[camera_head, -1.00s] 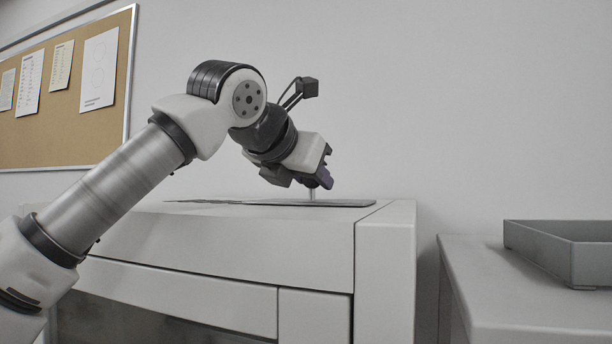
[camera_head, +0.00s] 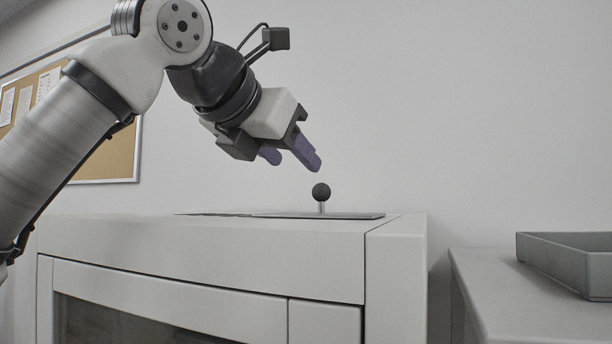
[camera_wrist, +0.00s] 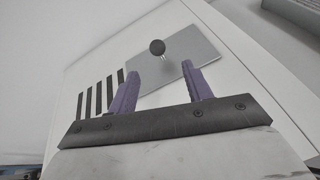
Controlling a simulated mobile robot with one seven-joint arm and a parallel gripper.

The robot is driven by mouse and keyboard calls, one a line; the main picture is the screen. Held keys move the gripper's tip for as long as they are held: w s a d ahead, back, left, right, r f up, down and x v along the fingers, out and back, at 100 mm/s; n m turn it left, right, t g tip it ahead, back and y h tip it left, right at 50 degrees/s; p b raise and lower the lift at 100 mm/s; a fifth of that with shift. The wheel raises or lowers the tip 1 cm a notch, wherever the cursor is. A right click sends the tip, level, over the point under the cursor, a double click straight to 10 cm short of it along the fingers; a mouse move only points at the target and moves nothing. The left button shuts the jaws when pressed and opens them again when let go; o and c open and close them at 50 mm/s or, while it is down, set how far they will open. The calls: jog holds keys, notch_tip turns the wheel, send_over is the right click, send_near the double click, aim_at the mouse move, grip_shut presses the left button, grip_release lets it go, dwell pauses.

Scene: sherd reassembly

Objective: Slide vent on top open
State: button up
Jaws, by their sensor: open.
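The vent is on top of a light grey cabinet (camera_head: 220,250). Its flat grey slide plate (camera_head: 350,216) carries an upright post with a dark ball knob (camera_head: 321,191). In the wrist view the plate (camera_wrist: 205,52) lies beside several dark slots (camera_wrist: 97,98), which are uncovered, and the knob (camera_wrist: 157,47) shows beyond the fingertips. My gripper (camera_head: 293,160) is open and empty, with purple fingers. It hangs above and to the left of the knob, apart from it. The wrist view shows both fingers (camera_wrist: 162,72) spread.
A grey tray (camera_head: 570,262) stands on a lower grey surface (camera_head: 500,290) at the right, with a gap between it and the cabinet. A cork board (camera_head: 110,150) hangs on the wall at the left. The air above the cabinet's right side is clear.

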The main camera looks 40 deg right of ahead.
jog(key=shift+v, duration=1.5)
